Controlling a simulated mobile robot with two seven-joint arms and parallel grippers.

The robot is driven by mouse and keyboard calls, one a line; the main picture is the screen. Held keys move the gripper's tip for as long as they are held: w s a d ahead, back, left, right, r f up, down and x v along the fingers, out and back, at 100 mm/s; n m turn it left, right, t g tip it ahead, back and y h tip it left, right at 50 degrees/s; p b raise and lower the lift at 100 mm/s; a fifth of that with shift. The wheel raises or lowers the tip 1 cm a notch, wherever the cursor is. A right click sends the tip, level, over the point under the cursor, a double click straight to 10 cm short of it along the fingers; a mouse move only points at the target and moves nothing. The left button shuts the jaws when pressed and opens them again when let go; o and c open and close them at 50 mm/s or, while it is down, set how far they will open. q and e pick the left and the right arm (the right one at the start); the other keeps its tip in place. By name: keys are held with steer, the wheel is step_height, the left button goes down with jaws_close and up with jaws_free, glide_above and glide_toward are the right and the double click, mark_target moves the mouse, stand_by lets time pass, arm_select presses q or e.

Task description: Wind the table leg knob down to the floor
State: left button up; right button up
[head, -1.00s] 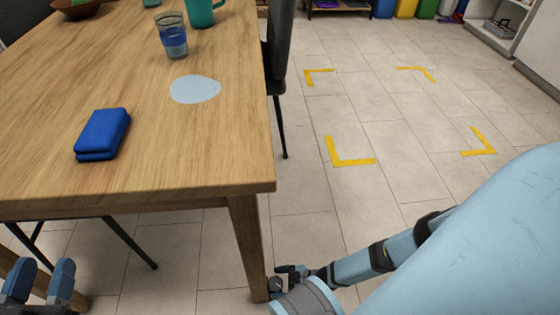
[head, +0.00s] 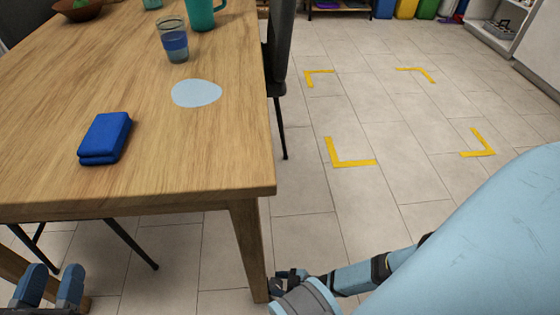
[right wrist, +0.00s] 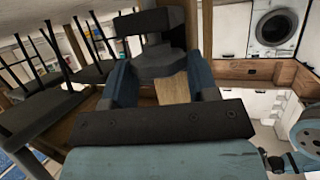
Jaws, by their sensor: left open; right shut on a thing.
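The wooden table leg (head: 246,250) runs down from the table's near right corner. My right gripper (head: 287,278) is low beside the foot of this leg. In the right wrist view its two blue fingers (right wrist: 163,85) are shut on a dark round knob (right wrist: 160,62), with pale wood showing just below it. In the head view the knob cannot be told apart from the gripper, and its gap to the floor is hidden. My left gripper (head: 50,285) is open and empty at the lower left, below the table's near edge.
The wooden table (head: 190,145) bears a folded blue cloth (head: 105,137), a pale disc (head: 196,93), a glass (head: 173,40), a teal mug (head: 203,14) and a brown bowl (head: 78,10). A dark chair (head: 277,55) stands at its right side. Floor with yellow corner marks (head: 348,163) is clear.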

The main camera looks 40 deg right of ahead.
steer(key=o, duration=0.9)
steer(key=shift+o, duration=0.2)
arm_select(q)
steer(key=shift+s+d+f+n+g+y+p, duration=0.2)
steer(key=shift+s+n+g+p, duration=0.3)
steer(key=shift+p, duration=0.4)
steer(key=shift+s+d+f+n+g+p, duration=0.15)
steer(key=shift+s+d+n+p, duration=0.2)
steer(key=shift+n+p, duration=0.4)
steer(key=shift+s+d+f+n+g+y+p, duration=0.1)
steer(key=shift+s+d+n+g+p, duration=0.25)
steer(key=shift+p, duration=0.65)
arm_select(e)
steer(key=v, duration=1.4)
arm_select(q)
steer(key=shift+s+a+r, duration=0.1)
arm_select(e)
steer(key=shift+w, duration=0.1)
